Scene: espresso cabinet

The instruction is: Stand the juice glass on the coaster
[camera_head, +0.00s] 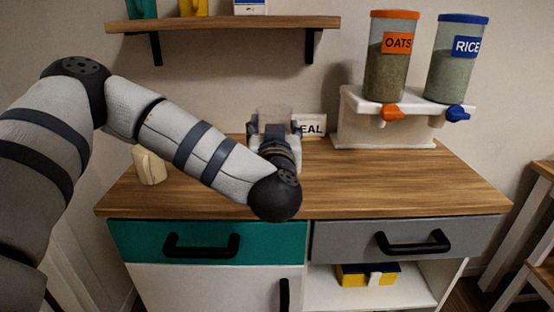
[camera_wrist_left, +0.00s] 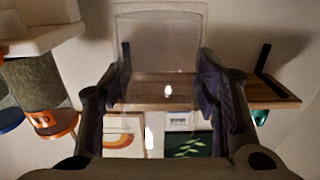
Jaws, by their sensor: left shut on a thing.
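The clear juice glass (camera_head: 275,113) is between the fingers of my left gripper (camera_head: 274,130), at the back of the wooden counter. In the left wrist view the glass (camera_wrist_left: 160,40) fills the gap between the two dark fingers of the gripper (camera_wrist_left: 165,88), which is shut on it. I cannot tell whether the glass base touches the counter; my wrist and gripper hide it in the head view. I see no coaster; my arm covers part of the counter. My right gripper is not in view.
A white sign ending in "EAL" (camera_head: 312,125) stands just right of the gripper. A cream mug (camera_head: 149,166) is at the counter's left. The oats dispenser (camera_head: 391,60) and rice dispenser (camera_head: 455,62) are on a white stand. A shelf (camera_head: 225,25) hangs above. The counter's right front (camera_head: 400,185) is clear.

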